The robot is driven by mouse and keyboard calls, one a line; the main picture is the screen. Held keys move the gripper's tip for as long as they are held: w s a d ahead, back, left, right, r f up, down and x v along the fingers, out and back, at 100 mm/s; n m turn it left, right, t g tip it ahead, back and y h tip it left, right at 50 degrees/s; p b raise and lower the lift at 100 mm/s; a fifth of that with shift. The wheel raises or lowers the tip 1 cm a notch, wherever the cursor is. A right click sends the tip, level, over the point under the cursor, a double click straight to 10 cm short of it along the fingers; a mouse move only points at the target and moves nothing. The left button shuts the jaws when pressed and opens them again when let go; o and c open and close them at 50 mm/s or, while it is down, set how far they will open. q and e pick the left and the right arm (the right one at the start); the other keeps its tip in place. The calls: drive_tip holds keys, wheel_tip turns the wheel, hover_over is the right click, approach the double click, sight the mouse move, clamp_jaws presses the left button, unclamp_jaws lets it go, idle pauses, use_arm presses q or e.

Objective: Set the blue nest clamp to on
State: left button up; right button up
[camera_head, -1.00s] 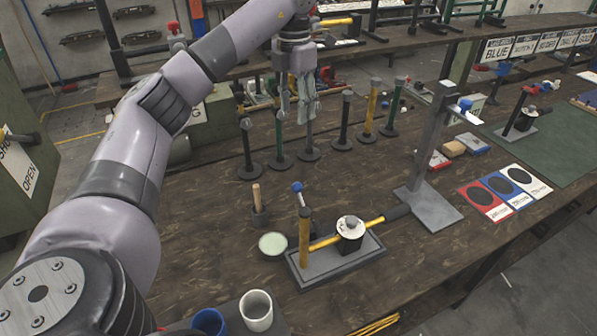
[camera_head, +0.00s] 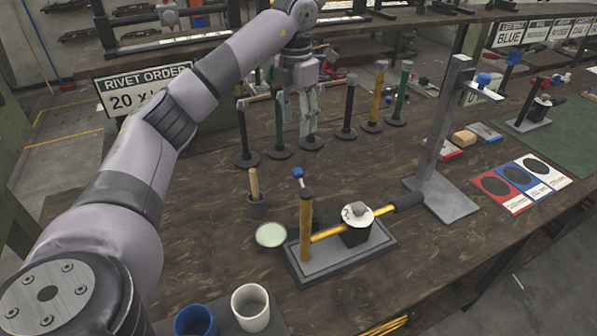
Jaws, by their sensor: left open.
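Which part is the blue nest clamp I cannot tell for sure. One blue knob (camera_head: 298,173) tops a short lever behind the yellow-handled press (camera_head: 352,223) on its grey plate. Another blue knob (camera_head: 484,79) sits on the white arm of the tall grey stand (camera_head: 446,125). A blue-topped post (camera_head: 511,58) also shows at the far right, near the BLUE sign. My left gripper (camera_head: 296,112) is open, pointing down among the row of upright posts behind the press, and holds nothing visible. My right gripper is out of view.
Several posts on round black bases (camera_head: 347,132) stand around my left gripper. Blue (camera_head: 195,322) and white (camera_head: 250,306) cups stand in front. Cards (camera_head: 525,183) lie at right.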

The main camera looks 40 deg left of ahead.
sight(298, 168)
use_arm(q)
wheel_tip(298, 168, down, 14)
drive_tip(key=shift+d+f+p, duration=0.15)
drive_tip(key=shift+f+p, duration=0.1)
drive_tip(key=shift+p, duration=0.4)
drive_tip(key=shift+c, duration=0.4)
clamp_jaws()
